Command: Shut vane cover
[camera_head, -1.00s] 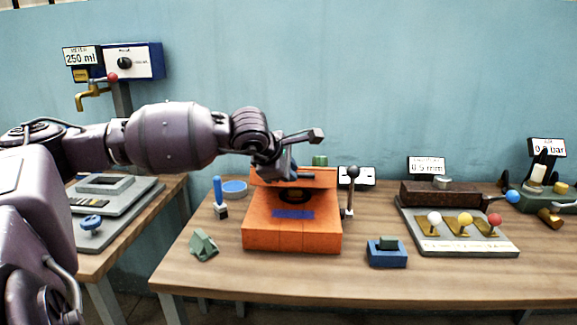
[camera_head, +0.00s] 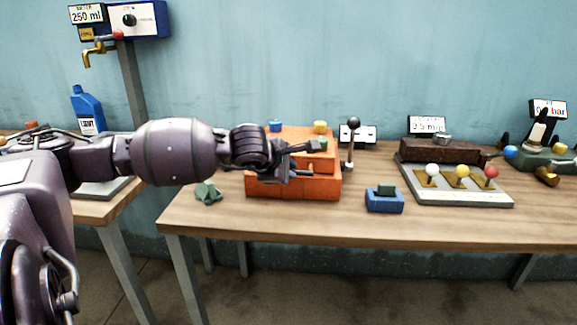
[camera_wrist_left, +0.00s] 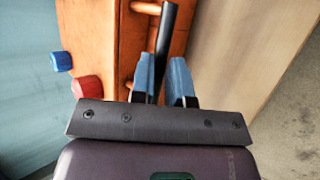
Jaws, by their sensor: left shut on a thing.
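The orange box (camera_head: 262,189) stands on the table in the head view, with an orange cover (camera_head: 300,135) at its top. My left arm reaches in from the left, and the left gripper (camera_head: 306,167) is at the front of the box. In the left wrist view its two blue fingertips (camera_wrist_left: 162,78) are shut on a dark bar (camera_wrist_left: 168,28) that lies across the orange surface (camera_wrist_left: 98,38). The arm and gripper hide much of the box, so I cannot tell whether the cover is fully seated. My right gripper is not in view.
A black-knobbed lever (camera_head: 352,140) stands just right of the box. A blue block (camera_head: 384,203) sits in front of it, and a green piece (camera_head: 207,191) lies to the left. A panel with coloured knobs (camera_head: 455,193) is further right. The front table strip is clear.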

